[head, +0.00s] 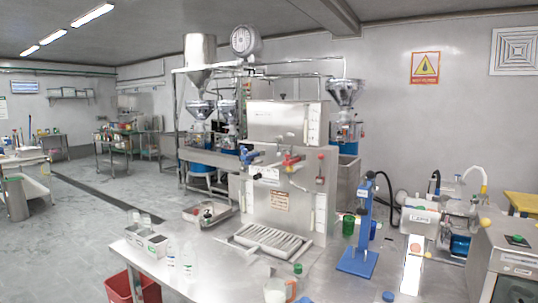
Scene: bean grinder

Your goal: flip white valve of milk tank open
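A boxy stainless steel machine (285,120) stands on the steel table at the centre. I cannot tell for sure whether it is the milk tank. Its front carries a blue valve (247,156), a red valve (291,160) and a red-topped upright fitting (320,160) at its right. A small pale part (306,130) stands upright near its upper right; I cannot tell whether it is the white valve or what position it is in. Neither of my grippers is in view.
The steel table (210,262) holds a slatted drip tray (265,240), a grey bin with bottles (146,240), a blue stand (362,225), a measuring cup (275,290) and a white stand (412,265). Pumps with hoses (460,215) crowd the right.

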